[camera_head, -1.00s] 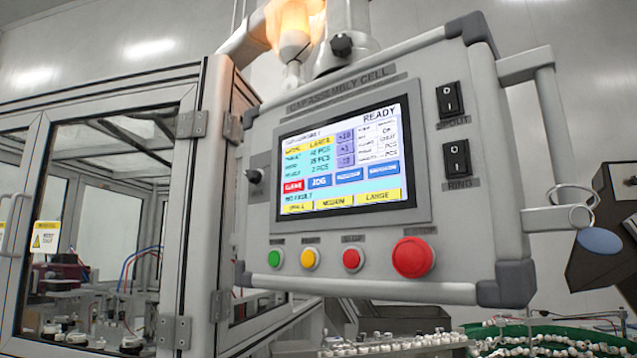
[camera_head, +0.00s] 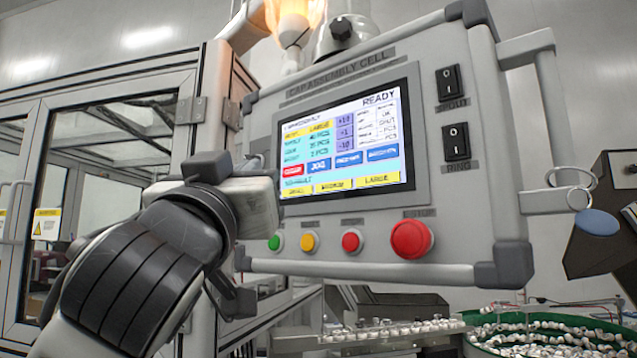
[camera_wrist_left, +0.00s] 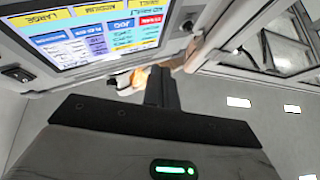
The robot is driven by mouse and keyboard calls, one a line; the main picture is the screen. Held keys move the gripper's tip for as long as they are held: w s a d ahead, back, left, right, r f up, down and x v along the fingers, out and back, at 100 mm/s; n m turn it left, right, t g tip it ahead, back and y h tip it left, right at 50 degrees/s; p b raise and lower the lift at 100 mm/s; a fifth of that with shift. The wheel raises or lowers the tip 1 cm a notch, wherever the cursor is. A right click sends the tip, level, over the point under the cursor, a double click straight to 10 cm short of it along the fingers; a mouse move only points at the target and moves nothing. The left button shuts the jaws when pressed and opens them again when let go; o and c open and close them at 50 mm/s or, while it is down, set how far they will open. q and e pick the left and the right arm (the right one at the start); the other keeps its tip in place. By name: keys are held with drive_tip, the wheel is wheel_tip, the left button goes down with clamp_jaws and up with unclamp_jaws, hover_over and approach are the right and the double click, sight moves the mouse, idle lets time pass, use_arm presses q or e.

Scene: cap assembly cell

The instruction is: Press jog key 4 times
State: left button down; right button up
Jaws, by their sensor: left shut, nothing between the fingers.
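The control panel's touchscreen (camera_head: 345,140) is lit and reads READY. The blue JOG key (camera_head: 318,167) is in its lower left part, beside the red key (camera_head: 292,171). My left gripper (camera_head: 266,204) is at the screen's lower left edge in the head view, left of and below the JOG key. The head view does not clearly show its fingertips. In the left wrist view the shut, empty dark fingers (camera_wrist_left: 162,88) point toward the panel, and the JOG key (camera_wrist_left: 122,24) appears upside down, left of and above them. A gap shows between fingers and screen. My right gripper is not in view.
Below the screen are green (camera_head: 274,242), yellow (camera_head: 309,242) and red (camera_head: 351,241) buttons and a large red stop button (camera_head: 411,239). Two rocker switches (camera_head: 452,92) are on the right. A glass-walled cabinet (camera_head: 100,140) stands left. Caps lie on a green feeder (camera_head: 570,325).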

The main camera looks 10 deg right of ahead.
sight(319, 166)
use_arm(q)
drive_tip(key=shift+s+d+r+t, duration=0.1)
drive_tip(key=shift+s+r+t, duration=0.2)
drive_tip(key=shift+s+r, duration=0.7)
drive_tip(key=shift+w+r, duration=0.1)
drive_tip(key=w+d+p, duration=0.2)
drive_tip(key=w+d, duration=0.4)
drive_tip(key=shift+w+d, duration=0.1)
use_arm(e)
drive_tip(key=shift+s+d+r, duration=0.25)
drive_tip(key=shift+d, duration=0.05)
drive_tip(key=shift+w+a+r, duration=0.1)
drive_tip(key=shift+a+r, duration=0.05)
use_arm(q)
drive_tip(key=shift+w, duration=0.1)
idle(1.1)
